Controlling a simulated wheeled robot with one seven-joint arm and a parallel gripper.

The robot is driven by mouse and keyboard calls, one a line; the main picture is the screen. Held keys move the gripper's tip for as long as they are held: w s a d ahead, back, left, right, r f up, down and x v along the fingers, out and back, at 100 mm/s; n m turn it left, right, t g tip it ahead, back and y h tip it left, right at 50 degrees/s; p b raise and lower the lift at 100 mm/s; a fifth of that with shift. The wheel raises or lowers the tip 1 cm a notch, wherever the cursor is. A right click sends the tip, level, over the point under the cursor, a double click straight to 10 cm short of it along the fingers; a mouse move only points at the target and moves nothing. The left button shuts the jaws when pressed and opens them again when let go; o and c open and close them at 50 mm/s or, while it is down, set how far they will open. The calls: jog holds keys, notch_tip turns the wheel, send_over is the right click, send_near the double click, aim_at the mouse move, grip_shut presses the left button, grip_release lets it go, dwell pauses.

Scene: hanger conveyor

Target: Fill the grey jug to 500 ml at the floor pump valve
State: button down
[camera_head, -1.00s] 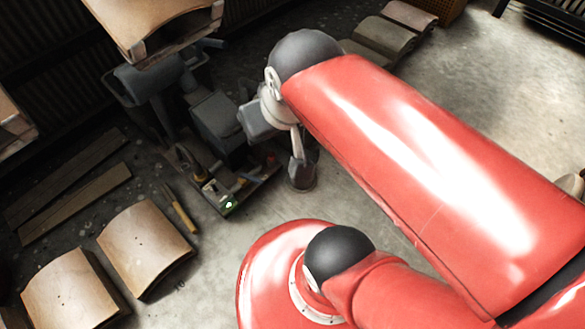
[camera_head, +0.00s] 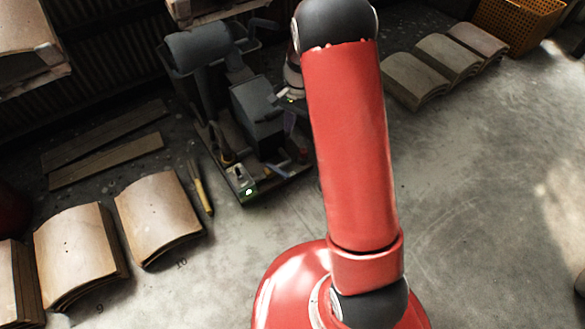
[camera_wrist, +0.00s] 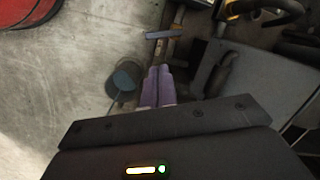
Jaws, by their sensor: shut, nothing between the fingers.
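The grey jug (camera_wrist: 125,80) stands on the floor in the wrist view, just left of my gripper's fingertips (camera_wrist: 158,72) and apart from them in the picture. Its dark open top faces the camera. My gripper's two purplish fingers are shut together with nothing between them. In the wrist view, a pipe-like part with a crossbar (camera_wrist: 164,34) lies beyond the fingertips; I cannot tell whether it is the valve. The floor pump (camera_head: 259,112) stands on a dark base in the head view.
A dark housing (camera_wrist: 262,88) and a black curved hose or handle (camera_wrist: 268,12) are right of my gripper. Curved stacked sheets (camera_head: 160,220) lie left, near a yellow-handled tool (camera_head: 203,196). More stacks (camera_head: 447,58) and an orange crate (camera_head: 517,22) are back right.

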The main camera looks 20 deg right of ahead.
jog(key=m+g, duration=0.1)
send_near(285, 173)
jog(key=w+d+b+x, duration=0.1)
jog(key=b+x, duration=0.1)
jog(key=x, duration=0.5)
jog(key=shift+w+f, duration=0.25)
jog(key=shift+f, duration=0.3)
jog(key=shift+d, duration=0.15)
jog(key=m, duration=0.1)
jog(key=s+a+m, duration=0.1)
jog(key=m, duration=0.1)
jog(key=s+m+t, duration=0.1)
jog(key=m, duration=0.1)
jog(key=shift+s+a+y, duration=0.1)
jog(key=shift+a+y, duration=0.2)
jog(key=shift+w+d, duration=0.1)
jog(key=shift+w, duration=0.1)
